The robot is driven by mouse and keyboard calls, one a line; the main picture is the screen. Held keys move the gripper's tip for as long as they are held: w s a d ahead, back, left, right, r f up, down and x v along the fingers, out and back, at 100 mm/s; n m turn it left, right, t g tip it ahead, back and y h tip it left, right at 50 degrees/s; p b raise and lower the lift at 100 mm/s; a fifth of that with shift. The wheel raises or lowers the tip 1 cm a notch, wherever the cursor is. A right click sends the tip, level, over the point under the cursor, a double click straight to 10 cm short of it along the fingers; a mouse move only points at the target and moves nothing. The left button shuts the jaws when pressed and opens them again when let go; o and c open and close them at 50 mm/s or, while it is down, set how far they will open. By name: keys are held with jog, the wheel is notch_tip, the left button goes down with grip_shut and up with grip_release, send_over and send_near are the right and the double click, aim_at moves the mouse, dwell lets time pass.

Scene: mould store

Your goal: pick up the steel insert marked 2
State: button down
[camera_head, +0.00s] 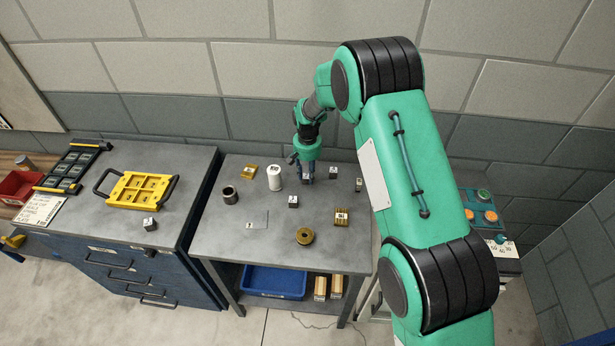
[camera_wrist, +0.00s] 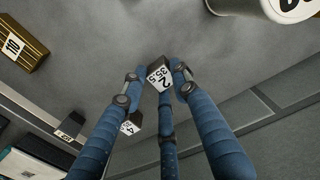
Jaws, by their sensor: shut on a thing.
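The steel insert marked 2 (camera_wrist: 158,76) is a small grey block with a white label reading 2 and 35.5 in the wrist view. My gripper (camera_wrist: 157,84) has blue fingers shut on it, one on each side and a third behind. In the head view my gripper (camera_head: 307,177) is low over the back middle of the steel table; the held insert cannot be made out there. Whether it touches the table is unclear. Another insert, marked 4 (camera_wrist: 135,122), is partly hidden behind a finger. It appears to be the block (camera_head: 333,173) just right of my gripper.
A white cylinder (camera_head: 275,178) stands close left of my gripper. Another labelled block (camera_head: 293,202) lies in front. A brass block (camera_head: 341,216), brass ring (camera_head: 304,236) and dark ring (camera_head: 230,195) are on the table (camera_head: 265,255).

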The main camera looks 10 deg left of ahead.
aim_at(308, 177)
jog(key=shift+r, duration=0.15)
jog(key=shift+r, duration=0.5)
jog(key=shift+s+d+r, duration=0.1)
jog(key=shift+s+r, duration=0.1)
jog(key=shift+r, duration=0.4)
jog(key=shift+s+r, duration=0.15)
jog(key=shift+r, duration=0.45)
jog(key=s+d, duration=0.1)
jog(key=s, duration=0.3)
jog(key=s+d+r, duration=0.1)
jog(key=s+d, duration=0.1)
jog(key=s, duration=0.3)
jog(key=s+d+p, duration=0.1)
jog(key=s+d, duration=0.1)
jog(key=s, duration=0.3)
jog(key=shift+s+d+r, duration=0.15)
jog(key=shift+d, duration=0.05)
